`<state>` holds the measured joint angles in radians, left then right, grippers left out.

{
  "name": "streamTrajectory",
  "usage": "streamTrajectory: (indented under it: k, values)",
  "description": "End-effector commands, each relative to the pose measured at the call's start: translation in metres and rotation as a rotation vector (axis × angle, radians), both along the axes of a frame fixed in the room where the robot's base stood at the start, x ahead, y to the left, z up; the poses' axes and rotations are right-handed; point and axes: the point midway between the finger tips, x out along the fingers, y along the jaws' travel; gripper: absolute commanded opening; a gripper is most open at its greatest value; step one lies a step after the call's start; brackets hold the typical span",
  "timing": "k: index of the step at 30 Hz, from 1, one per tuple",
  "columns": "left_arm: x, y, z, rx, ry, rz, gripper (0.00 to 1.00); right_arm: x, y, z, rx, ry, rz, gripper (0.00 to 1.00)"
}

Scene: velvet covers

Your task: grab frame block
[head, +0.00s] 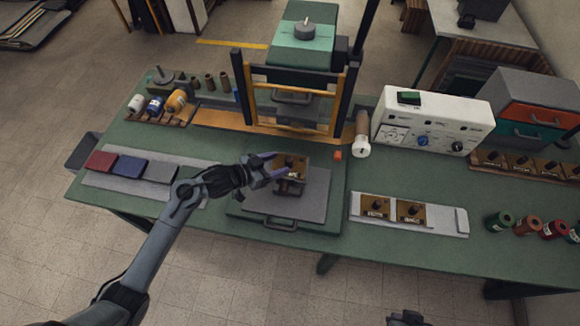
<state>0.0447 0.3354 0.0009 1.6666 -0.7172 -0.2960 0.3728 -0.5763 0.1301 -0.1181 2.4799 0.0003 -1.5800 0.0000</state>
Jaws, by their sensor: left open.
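A brass-coloured block with a dark knob (292,161), which looks like the frame block, sits at the back of the grey plate (312,203) in front of the press. My left gripper (271,165) reaches in from the left and is open at the block's left side. Its fingers overlap the block's left edge in the picture; I cannot tell whether they touch it. A dark part beneath the block is partly hidden. A dark piece at the bottom edge looks like part of my right arm (405,318); its jaws cannot be made out.
Two similar brass blocks (411,212) lie on a pale tray (440,225) to the right. The press frame (345,100) stands close behind. Red, blue and grey pads (130,166) lie left. A white control box (430,122) stands back right.

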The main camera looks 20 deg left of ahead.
Motion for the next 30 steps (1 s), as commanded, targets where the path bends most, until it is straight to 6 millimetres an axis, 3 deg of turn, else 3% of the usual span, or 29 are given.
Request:
streamTrajectory:
  k: [21, 30]
  values:
    - [0.054, -0.031, -0.027, -0.002, 0.002, 0.001, 0.6, -0.002, 0.004, 0.002, 0.015, 0.004, -0.007, 0.0]
    - [0.061, -0.036, -0.031, 0.001, 0.0, 0.002, 0.6, -0.002, 0.004, 0.002, 0.013, 0.005, -0.005, 0.0]
